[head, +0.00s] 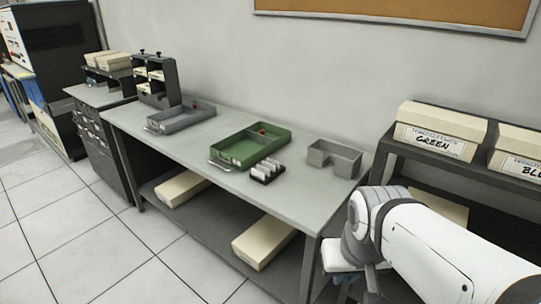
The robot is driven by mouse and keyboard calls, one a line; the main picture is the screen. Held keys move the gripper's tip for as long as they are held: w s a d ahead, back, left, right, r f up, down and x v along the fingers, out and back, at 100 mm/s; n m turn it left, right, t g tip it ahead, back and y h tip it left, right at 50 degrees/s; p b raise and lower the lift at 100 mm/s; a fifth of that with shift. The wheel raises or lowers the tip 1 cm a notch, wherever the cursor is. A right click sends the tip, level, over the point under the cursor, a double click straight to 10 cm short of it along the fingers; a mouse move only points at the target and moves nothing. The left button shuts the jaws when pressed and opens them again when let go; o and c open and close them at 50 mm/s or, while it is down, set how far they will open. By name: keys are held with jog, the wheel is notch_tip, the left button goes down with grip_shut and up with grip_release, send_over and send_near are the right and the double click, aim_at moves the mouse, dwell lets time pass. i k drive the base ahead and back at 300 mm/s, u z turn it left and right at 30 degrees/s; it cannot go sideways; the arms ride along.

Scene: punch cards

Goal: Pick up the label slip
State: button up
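Several small white slips (267,167) stand upright in a dark holder (259,179) near the front edge of the grey table. They are too small to read, so I cannot tell which one is the label slip. My white arm comes in from the lower right. Its end hangs down by the table's right front corner, well apart from the slips. The picture's bottom edge and the arm itself hide most of my gripper (371,284), and I cannot see whether it is open or holds anything.
A green tray (231,164) lies just left of the holder, with a grey divided box (345,162) to its right. A grey tray (161,127) and a dark sorter (159,100) are farther left. A shelf with a box marked GREEN (437,144) stands right. The table's front right is clear.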

aim_at(266, 171)
jog(key=i, duration=1)
jog(key=z, duration=0.05)
